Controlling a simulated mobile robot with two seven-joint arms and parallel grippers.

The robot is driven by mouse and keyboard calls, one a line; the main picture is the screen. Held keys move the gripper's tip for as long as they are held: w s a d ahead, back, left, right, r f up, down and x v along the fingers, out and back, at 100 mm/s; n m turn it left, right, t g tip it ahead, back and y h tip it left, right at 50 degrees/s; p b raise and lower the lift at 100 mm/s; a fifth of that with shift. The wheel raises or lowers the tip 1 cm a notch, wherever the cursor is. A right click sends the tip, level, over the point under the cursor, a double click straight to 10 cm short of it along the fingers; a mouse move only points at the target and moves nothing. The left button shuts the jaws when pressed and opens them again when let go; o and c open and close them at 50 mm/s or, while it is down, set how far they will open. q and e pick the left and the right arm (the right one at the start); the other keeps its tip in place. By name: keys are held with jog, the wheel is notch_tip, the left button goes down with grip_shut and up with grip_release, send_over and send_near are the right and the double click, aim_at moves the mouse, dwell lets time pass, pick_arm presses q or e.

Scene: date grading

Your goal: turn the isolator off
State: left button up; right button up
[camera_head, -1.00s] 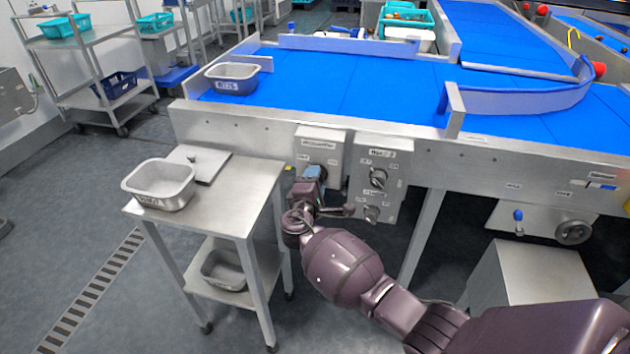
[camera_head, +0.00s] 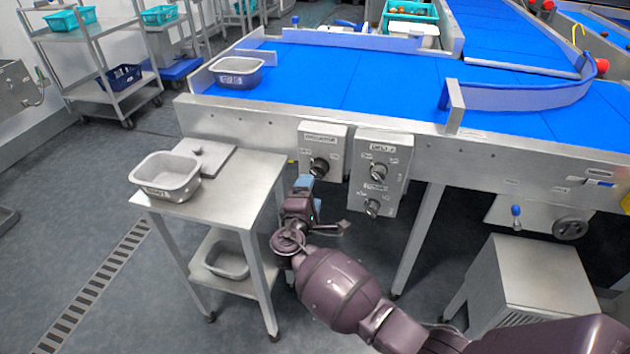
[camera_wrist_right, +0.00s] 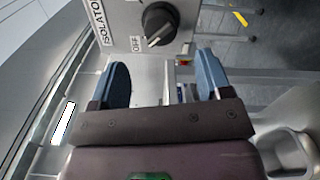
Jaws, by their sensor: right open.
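The isolator is a black rotary knob (camera_head: 319,166) on a small grey box (camera_head: 329,138) fixed to the conveyor's front side. In the right wrist view, the knob (camera_wrist_right: 160,22) sits beside the labels ISOLATOR and OFF, and its white mark slants toward the OFF label (camera_wrist_right: 136,44). My right gripper (camera_head: 309,190) is just below the box, apart from the knob. In the right wrist view, its blue fingers (camera_wrist_right: 162,77) are spread with nothing between them. My left gripper is not in view.
A second box (camera_head: 381,150) with two knobs is right of the isolator. A steel trolley (camera_head: 245,185) with a grey tub (camera_head: 166,190) stands to the left. The blue conveyor belt (camera_head: 340,80) lies above and behind. A grey cabinet (camera_head: 535,265) stands at the lower right.

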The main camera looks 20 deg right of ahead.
jog(key=v, duration=0.3)
jog(key=shift+s+a, duration=0.1)
jog(key=shift+s, duration=0.05)
dwell(0.4)
